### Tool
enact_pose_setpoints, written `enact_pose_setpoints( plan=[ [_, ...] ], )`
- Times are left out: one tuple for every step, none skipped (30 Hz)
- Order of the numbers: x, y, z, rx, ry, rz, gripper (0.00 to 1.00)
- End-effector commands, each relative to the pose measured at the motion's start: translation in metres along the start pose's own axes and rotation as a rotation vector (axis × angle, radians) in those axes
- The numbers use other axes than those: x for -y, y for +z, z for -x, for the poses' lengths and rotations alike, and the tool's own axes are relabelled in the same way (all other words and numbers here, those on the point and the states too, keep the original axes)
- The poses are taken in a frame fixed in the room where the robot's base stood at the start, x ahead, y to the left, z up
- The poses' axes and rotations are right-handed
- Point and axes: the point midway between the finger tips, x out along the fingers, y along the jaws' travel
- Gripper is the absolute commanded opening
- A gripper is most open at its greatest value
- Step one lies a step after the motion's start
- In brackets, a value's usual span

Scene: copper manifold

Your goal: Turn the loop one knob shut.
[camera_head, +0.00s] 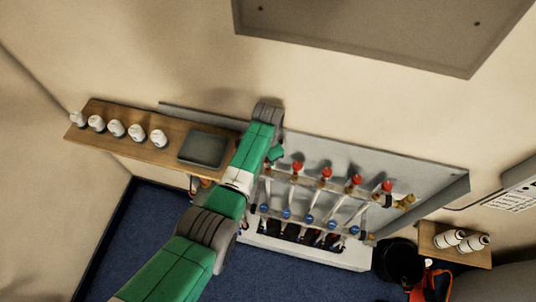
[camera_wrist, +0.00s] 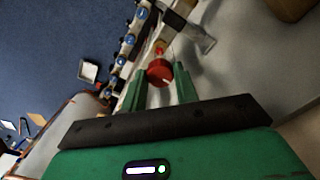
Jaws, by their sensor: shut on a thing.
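My gripper (camera_wrist: 160,80) is shut on a red knob (camera_wrist: 160,71), with one green finger on each side of it in the wrist view. In the head view my gripper (camera_head: 275,154) is at the left end of the manifold's red knob row, and the held knob is hidden there. Several more red knobs, such as this red knob (camera_head: 326,173), stand in a row to its right. A row of blue knobs (camera_head: 287,213) runs below them, and blue knobs (camera_wrist: 130,38) also show in the wrist view. I see no readable loop labels.
A grey metal panel (camera_head: 430,178) backs the manifold. A wooden shelf (camera_head: 95,107) at left carries several white containers and a grey tray (camera_head: 203,149). A small shelf (camera_head: 440,252) at right holds two white bottles. A large grey panel (camera_head: 370,30) hangs above.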

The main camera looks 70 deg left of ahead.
Motion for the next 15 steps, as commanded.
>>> enact_pose_setpoints(
  plan=[
    [0.0004,-0.0008,0.0018,-0.001,-0.001,-0.001,0.07],
    [0.0004,-0.0008,0.0018,-0.001,-0.001,-0.001,0.07],
    [0.0004,-0.0008,0.0018,-0.001,-0.001,-0.001,0.07],
    [0.0004,-0.0008,0.0018,-0.001,-0.001,-0.001,0.34],
    [0.0004,-0.0008,0.0018,-0.001,-0.001,-0.001,0.39],
    [0.0004,-0.0008,0.0017,-0.001,-0.001,-0.001,0.47],
    [0.0003,-0.0007,0.0015,-0.001,-0.001,-0.001,0.51],
    [0.0003,-0.0006,0.0014,-0.001,-0.001,0.000,0.51],
    [0.0002,-0.0005,0.0012,-0.001,-0.001,0.000,0.51],
    [0.0002,-0.0005,0.0011,-0.001,-0.001,0.000,0.51],
    [0.0002,-0.0005,0.0009,-0.001,-0.001,0.000,0.51],
    [0.0001,-0.0004,0.0008,0.000,0.000,0.000,0.51],
    [0.0001,-0.0004,0.0007,0.000,0.000,0.000,0.51],
    [0.0001,-0.0004,0.0008,0.000,0.000,0.000,0.51],
    [0.0002,-0.0005,0.0021,-0.001,-0.001,0.000,0.51]
  ],
)
